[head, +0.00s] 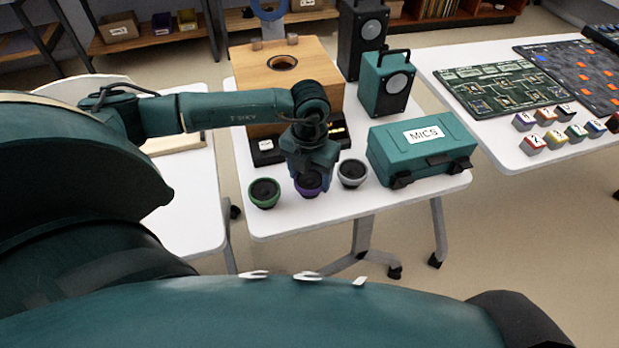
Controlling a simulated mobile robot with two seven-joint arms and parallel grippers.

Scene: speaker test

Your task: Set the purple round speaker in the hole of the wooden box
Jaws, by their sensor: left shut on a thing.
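The purple round speaker (309,186) is in the middle of a row of three round speakers at the front of the white table. My left gripper (309,172) points down over it and is shut on it. The gripper hides the speaker's upper part, and I cannot tell whether it still touches the table. The wooden box (248,82) stands behind the gripper, with a dark round hole (283,62) in its top. My arm covers part of the box's front. My right gripper is not in view.
A green-rimmed speaker (264,193) stands left of the purple one and a grey-rimmed speaker (352,173) right of it, both close. A teal MICS case (421,148) is further right. Teal (387,84) and black (362,36) speaker cabinets stand right of the box.

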